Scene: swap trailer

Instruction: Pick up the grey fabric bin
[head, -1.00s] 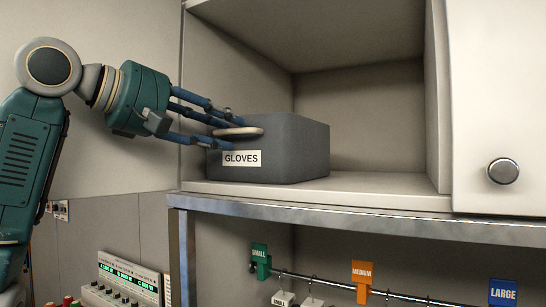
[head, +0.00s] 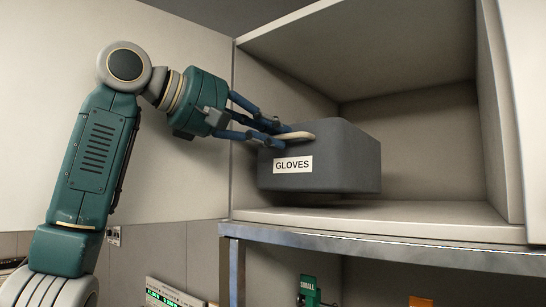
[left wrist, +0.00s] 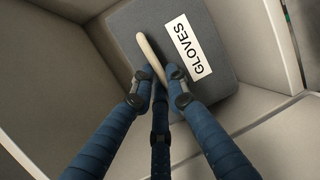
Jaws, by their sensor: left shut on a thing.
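The grey fabric bin (head: 335,160) has a white GLOVES label and a pale handle on its front. It is inside the open cupboard, raised a little above the shelf, with a dark shadow under it. My left gripper (head: 278,134) is shut on the bin's handle. In the left wrist view the fingers of my left gripper (left wrist: 158,80) close around the pale handle, beside the label on the bin (left wrist: 215,80). My right gripper is not in view.
The cupboard shelf (head: 430,222) has bare room to the right of the bin. The cupboard's side walls and top enclose it. A metal rail (head: 400,247) runs under the shelf edge. Below hang a green SMALL tag (head: 308,287) and an orange tag (head: 425,301).

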